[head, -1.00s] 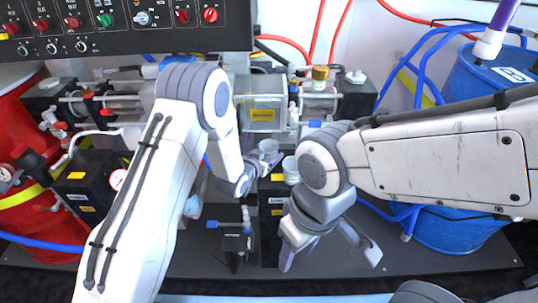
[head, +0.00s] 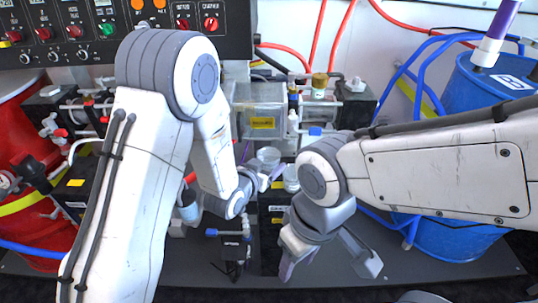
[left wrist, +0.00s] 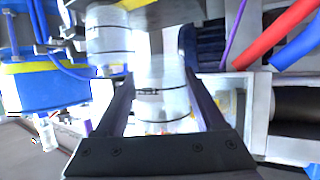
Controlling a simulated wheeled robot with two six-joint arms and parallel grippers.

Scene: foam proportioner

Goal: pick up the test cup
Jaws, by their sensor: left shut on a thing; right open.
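The test cup (head: 268,155) is a pale, translucent cup near the middle of the head view, in front of the clear tank. My left gripper (head: 262,180) is shut on it. In the left wrist view the cup (left wrist: 162,98), with dark markings on its side, stands between the two dark fingers. Its base is hidden, so I cannot tell whether it touches its support. A second similar cup (head: 291,178) is just to the right, outside the fingers; it also shows in the left wrist view (left wrist: 108,42). My right gripper (head: 328,268) is open and empty, lower and nearer.
A black box with labels (head: 276,212) stands below the cups. The clear tank (head: 262,105) and pipework are behind. A small valve assembly (head: 232,245) is at front centre. A blue drum (head: 465,225) is at right, a red drum (head: 35,135) at left. The front dark floor is mostly bare.

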